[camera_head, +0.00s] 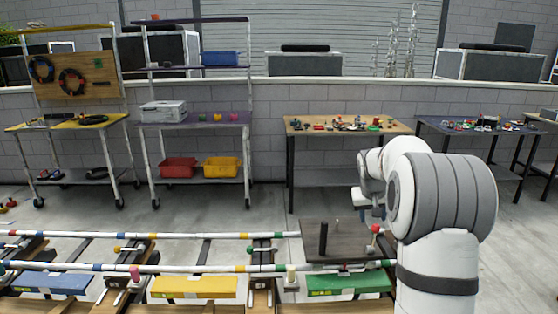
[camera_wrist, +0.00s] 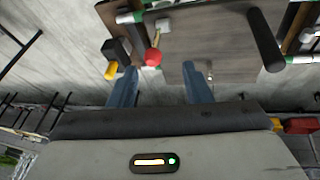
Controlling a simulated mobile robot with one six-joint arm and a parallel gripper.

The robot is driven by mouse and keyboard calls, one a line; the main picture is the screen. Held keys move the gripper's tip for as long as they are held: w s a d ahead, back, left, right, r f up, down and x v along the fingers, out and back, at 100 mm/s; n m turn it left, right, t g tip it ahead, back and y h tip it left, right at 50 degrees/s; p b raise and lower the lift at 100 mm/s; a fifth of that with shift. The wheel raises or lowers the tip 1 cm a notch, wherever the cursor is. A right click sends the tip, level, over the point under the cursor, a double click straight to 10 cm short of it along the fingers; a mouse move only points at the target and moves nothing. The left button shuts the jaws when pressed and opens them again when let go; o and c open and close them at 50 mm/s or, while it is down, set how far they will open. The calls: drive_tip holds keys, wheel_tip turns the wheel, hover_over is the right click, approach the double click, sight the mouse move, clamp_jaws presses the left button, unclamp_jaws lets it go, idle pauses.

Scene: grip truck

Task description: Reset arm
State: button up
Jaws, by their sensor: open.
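My arm (camera_head: 440,210) stands at the right in the head view, bent back on itself. The arm partly hides my gripper there. In the wrist view my gripper (camera_wrist: 158,68) has its two blue-grey fingers wide apart, with nothing between them. Past the fingertips, the wrist view shows a grey-brown board (camera_wrist: 215,55), a red knob (camera_wrist: 152,57) and a black upright post (camera_wrist: 265,38). The same board (camera_head: 350,243) lies low in front of the arm in the head view.
White rails (camera_head: 150,235) with coloured bands run across the front. Blue (camera_head: 50,283), yellow (camera_head: 194,287) and green (camera_head: 348,283) blocks sit along them. Shelves, a wooden table (camera_head: 345,125) and a dark table (camera_head: 478,128) stand along the back wall. Grey floor lies open between.

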drive_tip(key=s+a+r+n+y+p, duration=0.1)
drive_tip(key=s+a+r, duration=0.2)
drive_tip(key=s+a, duration=0.45)
drive_tip(key=s+a+r+y, duration=0.15)
drive_tip(key=s+a, duration=0.25)
drive_tip(key=s, duration=0.7)
drive_tip(key=s+a+f, duration=0.1)
drive_tip(key=s+a, duration=0.2)
drive_tip(key=s, duration=0.5)
drive_tip(key=s+a+f+n+g+p, duration=0.1)
drive_tip(key=s+a, duration=0.2)
drive_tip(key=s, duration=0.6)
drive_tip(key=shift+a+f, duration=0.25)
